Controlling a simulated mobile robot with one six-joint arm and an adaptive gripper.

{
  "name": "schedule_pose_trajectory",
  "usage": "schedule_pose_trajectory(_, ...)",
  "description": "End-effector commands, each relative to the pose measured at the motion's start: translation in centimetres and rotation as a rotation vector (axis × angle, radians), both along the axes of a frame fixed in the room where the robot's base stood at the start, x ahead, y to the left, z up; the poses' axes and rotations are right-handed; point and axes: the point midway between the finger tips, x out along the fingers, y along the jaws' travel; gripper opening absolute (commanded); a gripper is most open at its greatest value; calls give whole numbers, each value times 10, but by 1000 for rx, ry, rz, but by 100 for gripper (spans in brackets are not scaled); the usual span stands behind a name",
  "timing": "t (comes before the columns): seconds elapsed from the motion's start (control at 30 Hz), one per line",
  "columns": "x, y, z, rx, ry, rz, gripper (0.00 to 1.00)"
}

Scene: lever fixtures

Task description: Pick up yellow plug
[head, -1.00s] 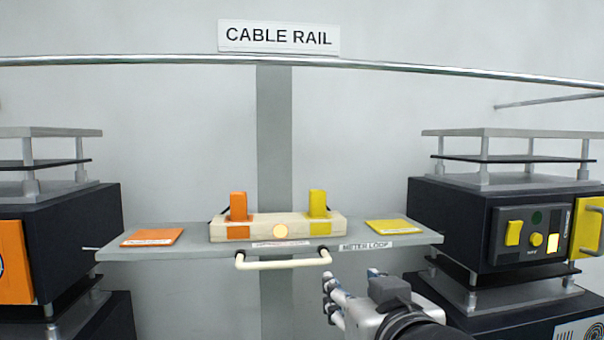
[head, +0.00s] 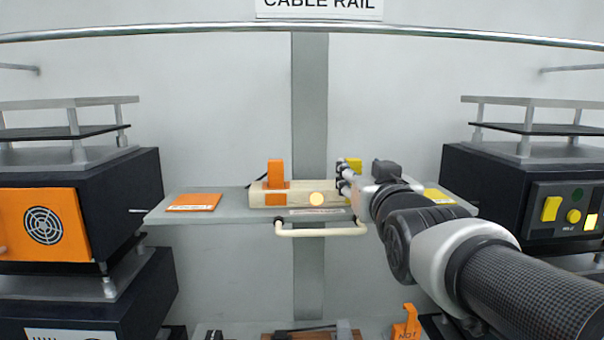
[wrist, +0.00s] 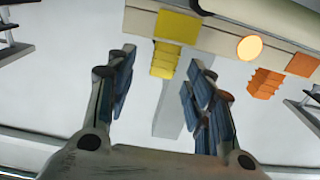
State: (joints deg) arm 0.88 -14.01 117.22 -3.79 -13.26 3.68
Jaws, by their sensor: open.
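The yellow plug (head: 355,163) stands upright in the right side of the pale block (head: 335,196) on the grey shelf; my gripper hides most of it in the head view. In the wrist view the ridged yellow plug (wrist: 164,60) shows beyond and between my fingers, with a yellow square on the block beside it. My gripper (head: 343,178) is open and empty, in front of the block's right end. It also shows open in the wrist view (wrist: 161,68). Whether a finger touches the plug cannot be told.
An orange plug (head: 276,174) stands at the block's left, with a round light (head: 316,199) between. A cream handle (head: 320,231) juts from the shelf front. Orange (head: 195,202) and yellow (head: 437,196) pads flank the block. Dark cabinets stand at both sides.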

Motion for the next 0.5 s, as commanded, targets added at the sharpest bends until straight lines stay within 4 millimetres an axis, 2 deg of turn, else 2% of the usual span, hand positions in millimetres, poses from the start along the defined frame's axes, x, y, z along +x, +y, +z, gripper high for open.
schedule_pose_trajectory(0.13,9,1,-1,0,3,1,48)
schedule_pose_trajectory(0.4,47,4,-2,0,2,0,48)
schedule_pose_trajectory(0.5,54,4,-2,0,1,1,48)
